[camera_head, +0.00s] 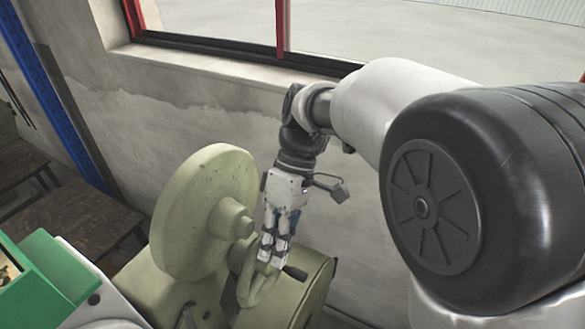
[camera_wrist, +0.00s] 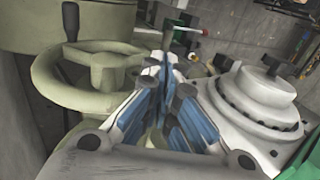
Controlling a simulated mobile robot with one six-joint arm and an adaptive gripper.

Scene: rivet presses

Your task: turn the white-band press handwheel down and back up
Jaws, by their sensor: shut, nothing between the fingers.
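The press (camera_head: 205,205) is pale green, with a large round disc, and stands left of centre in the head view. Its handwheel (camera_head: 262,291) is low beside the disc, with a black knob (camera_head: 295,272) on its rim. The wrist view shows the pale green handwheel (camera_wrist: 105,76) at the left, with its knob (camera_wrist: 70,18) at the upper left. I cannot make out a white band. My gripper (camera_head: 270,258) points down at the wheel, its fingers shut and empty. In the wrist view the fingertips (camera_wrist: 166,68) overlap the wheel's right side. I cannot tell whether they touch it.
A green bin (camera_head: 55,275) is at the lower left of the head view. A wall with a red-framed window (camera_head: 205,44) stands close behind the press. Dark brown tables (camera_head: 85,215) and a blue post (camera_head: 50,90) are at the left.

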